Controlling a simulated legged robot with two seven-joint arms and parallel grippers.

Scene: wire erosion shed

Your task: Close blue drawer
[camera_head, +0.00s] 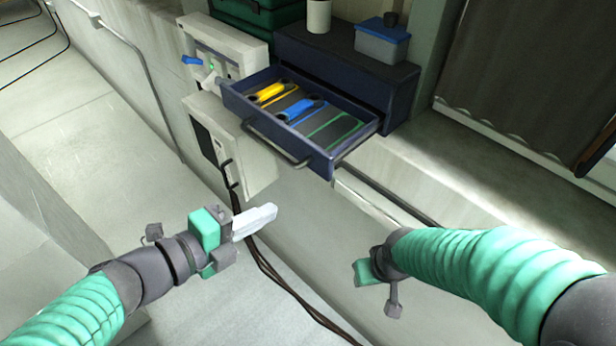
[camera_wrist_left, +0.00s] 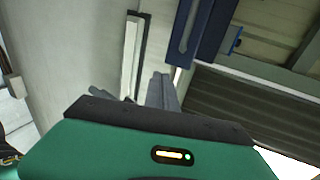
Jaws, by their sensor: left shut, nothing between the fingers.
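The blue drawer (camera_head: 322,160) is pulled out of the dark blue cabinet (camera_head: 400,92) and stands open. A dark bar handle (camera_head: 275,145) runs along its front. A yellow tool and a blue tool lie inside. My left gripper (camera_head: 268,214) is shut and empty, below and in front of the drawer, apart from it. In the left wrist view its shut fingers (camera_wrist_left: 162,92) point up toward a dark blue panel (camera_wrist_left: 190,30), likely the drawer front. My right arm comes in from the right; its gripper end (camera_head: 370,272) is below the drawer, and its fingers are hidden.
A white control box (camera_head: 225,50) with a blue lever stands left of the cabinet. A white cup (camera_head: 319,15) and a blue-lidded box (camera_head: 382,42) sit on the cabinet. Dark cables (camera_head: 270,262) hang below the drawer. The ledge to the right is clear.

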